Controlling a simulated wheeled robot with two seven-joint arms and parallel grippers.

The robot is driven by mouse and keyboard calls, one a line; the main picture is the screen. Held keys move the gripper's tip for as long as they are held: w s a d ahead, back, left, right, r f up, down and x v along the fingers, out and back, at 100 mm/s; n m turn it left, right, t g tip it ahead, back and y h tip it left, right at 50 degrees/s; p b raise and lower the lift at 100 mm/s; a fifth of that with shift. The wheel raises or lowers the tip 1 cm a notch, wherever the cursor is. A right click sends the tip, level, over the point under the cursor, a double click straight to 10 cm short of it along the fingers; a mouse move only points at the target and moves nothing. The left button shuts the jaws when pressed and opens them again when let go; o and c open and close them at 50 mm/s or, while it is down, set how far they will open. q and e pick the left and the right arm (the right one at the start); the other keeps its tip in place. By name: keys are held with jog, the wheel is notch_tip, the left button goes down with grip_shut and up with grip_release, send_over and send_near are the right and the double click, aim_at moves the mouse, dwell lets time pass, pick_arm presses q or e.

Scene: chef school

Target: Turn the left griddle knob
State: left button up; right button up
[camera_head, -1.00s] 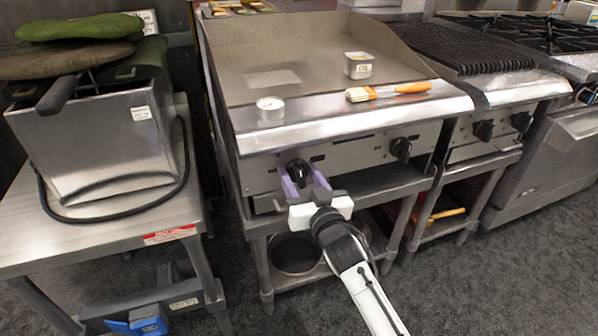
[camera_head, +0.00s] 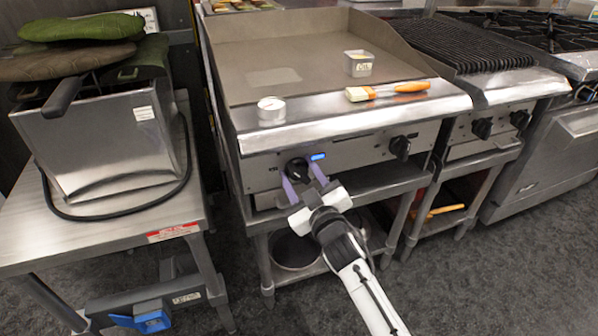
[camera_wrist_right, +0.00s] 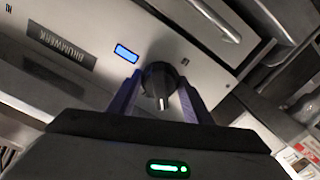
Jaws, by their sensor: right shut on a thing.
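The left griddle knob (camera_head: 297,170) is a black dial on the front panel of the steel griddle (camera_head: 345,152). My right gripper (camera_head: 304,184) reaches it from below, with its purple fingers on either side of the knob. In the right wrist view the knob (camera_wrist_right: 158,86) sits between the two fingers (camera_wrist_right: 160,98), which are shut on it. A small indicator light (camera_head: 317,157) beside the knob glows blue, and it also shows in the right wrist view (camera_wrist_right: 126,53). The right griddle knob (camera_head: 400,147) is untouched. My left gripper is not in view.
On the griddle's front ledge are a round white timer or gauge (camera_head: 271,108) and a brush (camera_head: 388,91) with an orange handle. A small labelled container (camera_head: 358,63) stands behind them. A steel fryer (camera_head: 105,135) stands on the left table. A shelf (camera_head: 340,250) is below.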

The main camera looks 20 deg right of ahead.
jog(key=shift+f, duration=0.1)
jog(key=o, duration=0.8)
jog(key=s+p, duration=0.1)
jog(key=s, duration=0.9)
jog(key=shift+s+d, duration=0.15)
jog(key=shift+s, duration=0.05)
